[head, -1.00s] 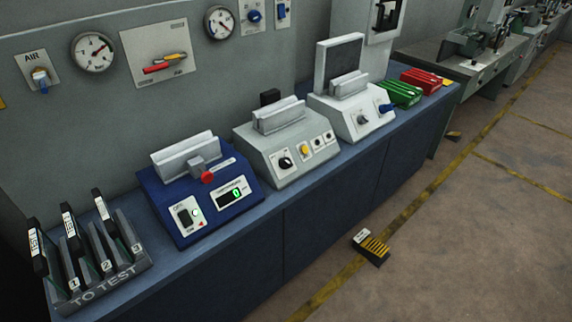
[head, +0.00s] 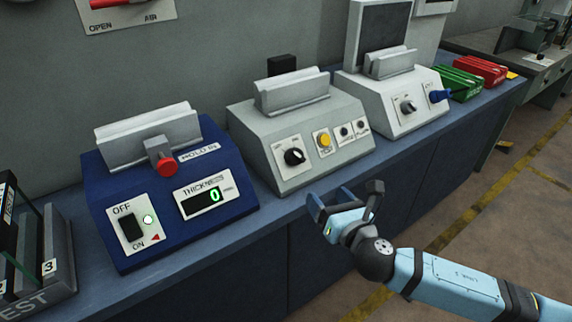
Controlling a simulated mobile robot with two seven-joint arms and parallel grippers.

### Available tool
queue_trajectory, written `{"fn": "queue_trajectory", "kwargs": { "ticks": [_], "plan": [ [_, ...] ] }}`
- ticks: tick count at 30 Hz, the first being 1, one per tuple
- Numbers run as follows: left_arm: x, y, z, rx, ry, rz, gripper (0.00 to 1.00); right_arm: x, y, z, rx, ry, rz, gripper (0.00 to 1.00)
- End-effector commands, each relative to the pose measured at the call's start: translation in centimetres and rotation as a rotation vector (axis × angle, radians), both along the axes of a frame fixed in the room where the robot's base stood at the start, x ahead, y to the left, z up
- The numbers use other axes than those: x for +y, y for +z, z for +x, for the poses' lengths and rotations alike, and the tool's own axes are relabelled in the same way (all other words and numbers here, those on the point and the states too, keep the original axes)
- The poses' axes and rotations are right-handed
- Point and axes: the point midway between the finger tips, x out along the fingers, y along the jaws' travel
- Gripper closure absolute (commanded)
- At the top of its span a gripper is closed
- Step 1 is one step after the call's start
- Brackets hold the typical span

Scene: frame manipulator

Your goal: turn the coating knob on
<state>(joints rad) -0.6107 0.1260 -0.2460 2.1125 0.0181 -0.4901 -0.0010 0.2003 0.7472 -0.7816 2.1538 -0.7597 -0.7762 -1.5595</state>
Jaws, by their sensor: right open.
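A grey sloped machine in the middle of the bench carries a black rotary knob (head: 294,156) on a white plate. A lighter machine to its right carries another small rotary knob (head: 407,106) on a white plate. The labels are too small to read, so I cannot tell which one is the coating knob. My right gripper (head: 345,199) is open and empty at the bench's front edge, in front of and to the right of the middle machine, apart from both knobs. My left gripper is not in view.
The middle machine also has a yellow button (head: 324,140) and small dark controls. A blue machine (head: 118,188) with a red knob (head: 166,165) and a display reading 0 stands left. A slotted rack (head: 62,255) is far left. Green (head: 462,82) and red (head: 482,69) trays lie right.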

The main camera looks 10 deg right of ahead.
Motion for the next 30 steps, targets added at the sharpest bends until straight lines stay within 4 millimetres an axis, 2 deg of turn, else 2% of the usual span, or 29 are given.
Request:
{"fn": "queue_trajectory", "kwargs": {
  "ticks": [7, 21, 25, 30],
  "plan": [
    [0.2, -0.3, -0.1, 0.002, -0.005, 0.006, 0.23, 0.1, 0.2, 1.6, -0.027, -0.004, -0.049, 0.28],
    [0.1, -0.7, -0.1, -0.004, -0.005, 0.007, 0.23, 1.7, 0.1, 10.9, -0.024, -0.003, -0.046, 0.28],
    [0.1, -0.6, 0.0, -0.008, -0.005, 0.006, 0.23, 2.1, 0.1, 12.5, -0.023, -0.003, -0.046, 0.28],
    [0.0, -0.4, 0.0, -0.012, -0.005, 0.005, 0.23, 2.2, 0.1, 13.6, -0.022, -0.003, -0.046, 0.28]
  ]
}}
